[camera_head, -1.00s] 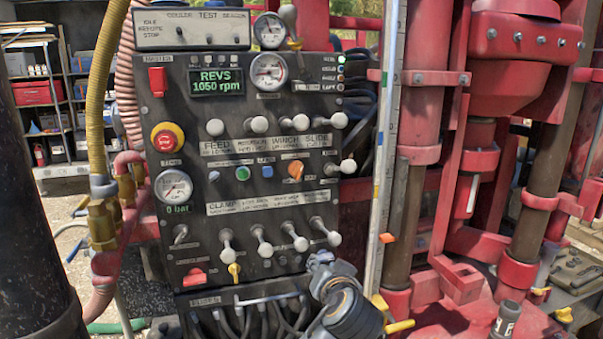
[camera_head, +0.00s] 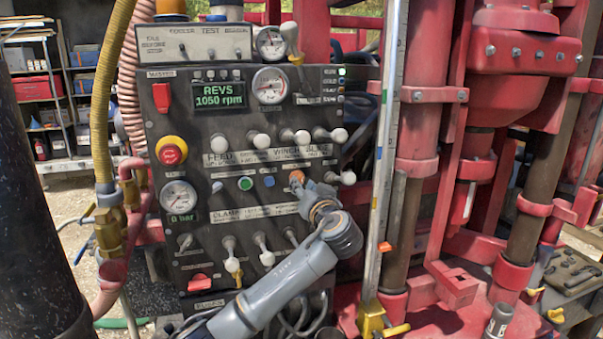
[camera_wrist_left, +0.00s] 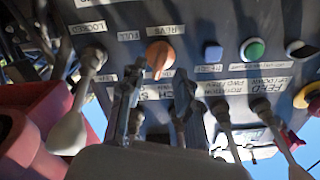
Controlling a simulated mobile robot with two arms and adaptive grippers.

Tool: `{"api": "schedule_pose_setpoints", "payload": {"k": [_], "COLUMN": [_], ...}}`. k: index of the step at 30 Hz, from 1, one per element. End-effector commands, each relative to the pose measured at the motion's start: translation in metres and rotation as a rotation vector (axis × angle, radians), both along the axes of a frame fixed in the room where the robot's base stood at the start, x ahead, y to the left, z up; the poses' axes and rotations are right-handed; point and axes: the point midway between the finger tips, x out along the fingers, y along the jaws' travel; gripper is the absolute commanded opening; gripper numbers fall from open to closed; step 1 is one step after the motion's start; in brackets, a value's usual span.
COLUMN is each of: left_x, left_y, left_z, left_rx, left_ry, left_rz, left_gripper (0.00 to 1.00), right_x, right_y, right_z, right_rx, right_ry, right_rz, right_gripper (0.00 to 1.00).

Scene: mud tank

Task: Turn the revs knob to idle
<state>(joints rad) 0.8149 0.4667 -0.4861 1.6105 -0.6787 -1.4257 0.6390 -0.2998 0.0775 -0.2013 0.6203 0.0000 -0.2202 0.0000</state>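The orange revs knob (camera_head: 297,177) sits on the right side of the dark control panel (camera_head: 200,235), partly covered by my left gripper (camera_head: 306,188). In the left wrist view the picture is upside down, and the knob (camera_wrist_left: 160,54) shows under a REVS label, its narrow end towards the picture's bottom. The two fingers of my left gripper (camera_wrist_left: 157,98) are apart and appear empty, either side of a line to the knob; contact is not visible. The green display (camera_head: 219,96) reads REVS 1050 rpm. My right gripper is not in view.
White-knobbed levers stand above the knob (camera_head: 302,137), to its right (camera_head: 341,178) and below it (camera_head: 262,248). A green button (camera_head: 245,184) and a red emergency stop (camera_head: 171,151) are to its left. A red mast (camera_head: 420,120) stands right of the panel.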

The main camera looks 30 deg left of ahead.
Motion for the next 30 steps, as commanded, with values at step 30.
{"api": "schedule_pose_setpoints", "payload": {"k": [30], "left_x": [0.018], "left_y": [0.020], "left_z": [-0.004], "left_rx": [-0.011], "left_ry": [-0.012], "left_rz": [-0.001], "left_gripper": [0.00], "right_x": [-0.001], "right_y": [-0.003], "right_z": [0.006], "right_rx": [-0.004], "right_ry": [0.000], "right_rz": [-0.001], "right_gripper": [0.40]}}
